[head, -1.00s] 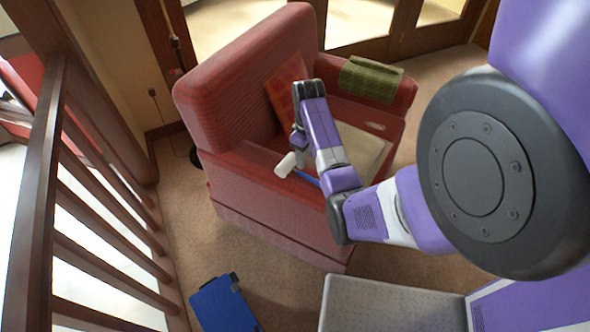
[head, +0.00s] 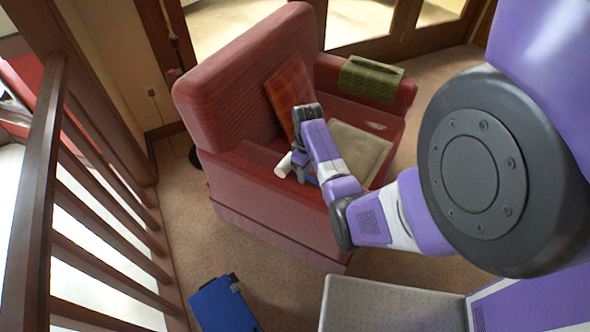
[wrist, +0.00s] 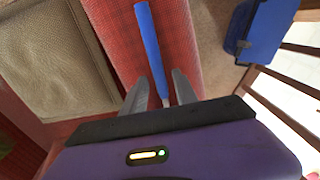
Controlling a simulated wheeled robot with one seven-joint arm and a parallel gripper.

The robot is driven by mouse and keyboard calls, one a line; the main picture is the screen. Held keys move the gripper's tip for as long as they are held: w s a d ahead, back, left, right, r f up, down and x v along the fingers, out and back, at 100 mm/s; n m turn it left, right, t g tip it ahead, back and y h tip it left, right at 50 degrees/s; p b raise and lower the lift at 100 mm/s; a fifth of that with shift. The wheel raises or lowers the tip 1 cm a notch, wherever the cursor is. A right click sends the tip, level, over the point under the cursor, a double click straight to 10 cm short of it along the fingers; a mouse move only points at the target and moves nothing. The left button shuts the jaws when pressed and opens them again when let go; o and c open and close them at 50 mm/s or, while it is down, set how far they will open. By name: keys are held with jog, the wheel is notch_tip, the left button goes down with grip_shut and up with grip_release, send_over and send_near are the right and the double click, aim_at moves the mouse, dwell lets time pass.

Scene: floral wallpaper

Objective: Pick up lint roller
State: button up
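The lint roller lies on the red armchair's near armrest (head: 240,182). Its white roller head (head: 284,165) points left in the head view, and part of its blue handle (head: 311,180) shows past my gripper (head: 299,174). In the wrist view, the blue handle (wrist: 149,42) runs up the picture, and its thin shaft passes between the two grey fingers of my gripper (wrist: 167,72). The fingers are apart, one on each side of the shaft, with room beside it. The roller head is hidden in the wrist view.
The armchair holds a beige seat cushion (head: 358,150), an orange-red pillow (head: 287,92) and a green folded cloth (head: 371,79). A blue case (head: 222,305) lies on the carpet. A wooden railing (head: 38,190) stands at the left.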

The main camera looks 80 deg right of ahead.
grip_shut()
jog(key=shift+r, duration=0.15)
notch_tip(320, 180, up, 20)
jog(key=p, duration=0.5)
jog(key=shift+p, duration=0.4)
